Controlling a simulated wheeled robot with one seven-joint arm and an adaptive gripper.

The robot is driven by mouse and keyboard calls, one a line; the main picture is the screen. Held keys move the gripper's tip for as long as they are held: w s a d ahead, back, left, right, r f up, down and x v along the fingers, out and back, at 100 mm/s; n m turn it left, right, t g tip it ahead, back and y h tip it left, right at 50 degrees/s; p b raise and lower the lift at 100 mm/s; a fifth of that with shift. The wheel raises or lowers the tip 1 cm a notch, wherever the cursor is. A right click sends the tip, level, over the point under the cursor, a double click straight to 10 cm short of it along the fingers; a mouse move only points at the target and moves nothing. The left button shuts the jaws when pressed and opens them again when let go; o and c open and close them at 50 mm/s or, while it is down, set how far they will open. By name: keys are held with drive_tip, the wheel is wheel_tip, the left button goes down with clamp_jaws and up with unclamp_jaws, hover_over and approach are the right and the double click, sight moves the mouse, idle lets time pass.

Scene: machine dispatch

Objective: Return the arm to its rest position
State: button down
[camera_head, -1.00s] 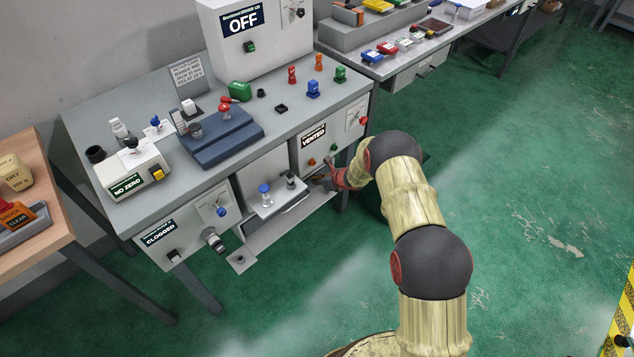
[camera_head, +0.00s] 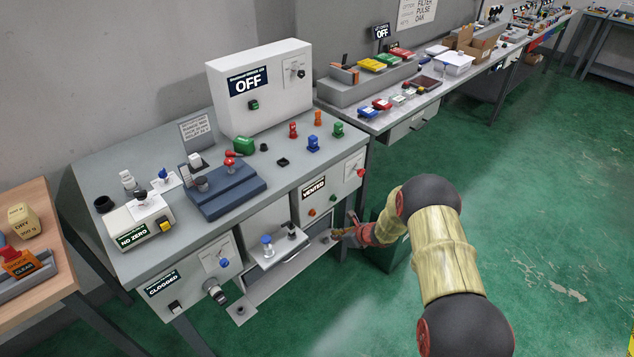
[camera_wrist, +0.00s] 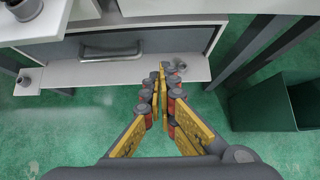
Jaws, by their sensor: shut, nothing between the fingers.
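My arm (camera_head: 446,255) reaches in from the lower right in the head view, with yellow-tan links and dark round joints. My gripper (camera_head: 338,233) is in front of the right part of the grey workbench, beside the open lower bay and below the VENTED panel. In the wrist view my gripper (camera_wrist: 162,72) has its yellow and red fingers together at the tips, with nothing between them. The fingertips overlap the edge of a light shelf (camera_wrist: 110,73) in the picture; I cannot tell whether they touch it.
The workbench (camera_head: 130,255) carries a white OFF box (camera_head: 262,85), a blue fixture (camera_head: 225,190) and small coloured parts. A dark green bin (camera_wrist: 270,107) stands on the floor to the right. A wooden table (camera_head: 50,290) is at the left. Green floor (camera_head: 560,220) on the right is open.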

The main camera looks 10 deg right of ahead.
drive_tip(key=s+a+n+g+y, duration=0.2)
drive_tip(key=s+a+n+g, duration=0.15)
drive_tip(key=s+n, duration=0.45)
drive_tip(key=s+a+r+n+g, duration=0.2)
drive_tip(key=s+a+r+n, duration=0.1)
drive_tip(key=s+r+n, duration=0.45)
drive_tip(key=s+d+r+n+t+h, duration=0.1)
drive_tip(key=s+r+n, duration=0.3)
drive_tip(key=s+r, duration=0.6)
drive_tip(key=s+d+r+n+t+h, duration=0.1)
drive_tip(key=s+d+r+n+h, duration=0.2)
drive_tip(key=s+r, duration=0.7)
drive_tip(key=s+d+r+n+t+h, duration=0.2)
drive_tip(key=s+r+n, duration=0.4)
drive_tip(key=r, duration=1.1)
drive_tip(key=shift+s+d+r+h, duration=0.15)
drive_tip(key=shift+s+d+h, duration=0.45)
drive_tip(key=shift+s+d, duration=1.05)
drive_tip(key=shift+s+a, duration=0.4)
drive_tip(key=shift+a, duration=0.05)
